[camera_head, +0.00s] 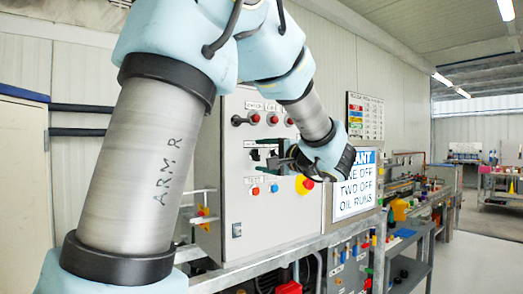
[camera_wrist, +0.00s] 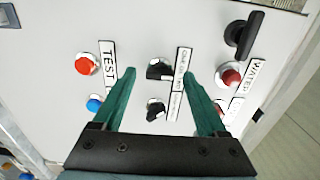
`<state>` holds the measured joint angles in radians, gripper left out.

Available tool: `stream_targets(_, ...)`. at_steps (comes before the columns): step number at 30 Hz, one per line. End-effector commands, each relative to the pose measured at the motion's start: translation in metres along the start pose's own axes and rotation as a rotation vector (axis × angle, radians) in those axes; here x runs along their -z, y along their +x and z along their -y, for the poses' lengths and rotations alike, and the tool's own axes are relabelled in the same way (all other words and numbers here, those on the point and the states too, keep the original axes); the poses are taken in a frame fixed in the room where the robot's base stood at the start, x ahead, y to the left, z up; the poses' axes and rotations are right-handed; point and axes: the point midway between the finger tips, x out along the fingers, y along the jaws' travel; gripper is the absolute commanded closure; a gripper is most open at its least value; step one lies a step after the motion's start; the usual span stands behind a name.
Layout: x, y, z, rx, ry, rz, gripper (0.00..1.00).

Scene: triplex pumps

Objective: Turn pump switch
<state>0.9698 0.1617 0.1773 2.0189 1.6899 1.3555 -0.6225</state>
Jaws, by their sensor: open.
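My gripper (camera_head: 268,160) is in front of the grey control cabinet (camera_head: 225,158). In the wrist view my gripper (camera_wrist: 159,74) is open, with its two green fingers pointing at the panel. A black rotary switch (camera_wrist: 158,69) lies between the fingertips in the picture, with a finger to each side. Whether the fingers touch it cannot be told. A second black rotary switch (camera_wrist: 155,109) sits below it, also between the fingers. The small labels beside both switches are too small to read surely. In the head view my gripper partly hides the switches.
A red button (camera_wrist: 86,65) and a blue button (camera_wrist: 94,104) are left of the fingers, near a TEST label. A red button (camera_wrist: 231,77) and a black handle (camera_wrist: 242,33) are at right, near a WATER label. A lit sign (camera_head: 355,185) stands right of the cabinet.

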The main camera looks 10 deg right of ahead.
Motion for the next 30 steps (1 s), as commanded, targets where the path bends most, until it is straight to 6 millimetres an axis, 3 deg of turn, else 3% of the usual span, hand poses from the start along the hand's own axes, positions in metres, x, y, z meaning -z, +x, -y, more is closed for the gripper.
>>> stream_targets(12,-0.0004,0.0083,-0.0006,-0.001,-0.001,0.0,0.26)
stream_targets(30,-0.0003,0.008,-0.0007,-0.001,0.0,0.0,0.94)
